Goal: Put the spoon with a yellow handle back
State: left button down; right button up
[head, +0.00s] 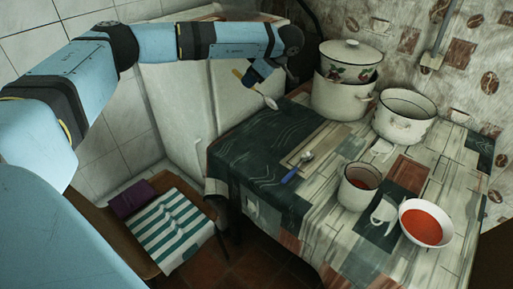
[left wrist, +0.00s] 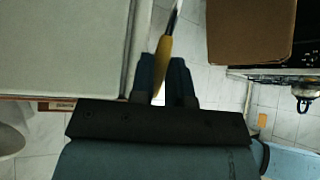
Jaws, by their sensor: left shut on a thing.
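My left gripper (head: 250,80) is shut on the spoon with a yellow handle (head: 262,95). It holds the spoon in the air beside the table's far left corner, in front of the white cabinet. The spoon's bowl points down and to the right in the head view. In the left wrist view the yellow handle (left wrist: 163,58) stands between the two fingers (left wrist: 165,85). My right gripper is not in view.
A blue-handled spoon (head: 297,168) lies on a board on the table. A lidded pot (head: 340,96), an open pot (head: 404,120), a mug (head: 357,192) and a bowl of red food (head: 450,242) stand there too. A chair (head: 140,245) is left of the table. The dark cloth's (head: 248,147) left part is clear.

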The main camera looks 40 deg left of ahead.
pick_arm(q)
jog(key=shift+f+b, duration=1.05)
jog(key=shift+f, duration=8.65)
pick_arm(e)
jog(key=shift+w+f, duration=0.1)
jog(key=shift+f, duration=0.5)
pick_arm(q)
jog(key=shift+f, duration=0.1)
jog(key=c, duration=1.1)
grip_release()
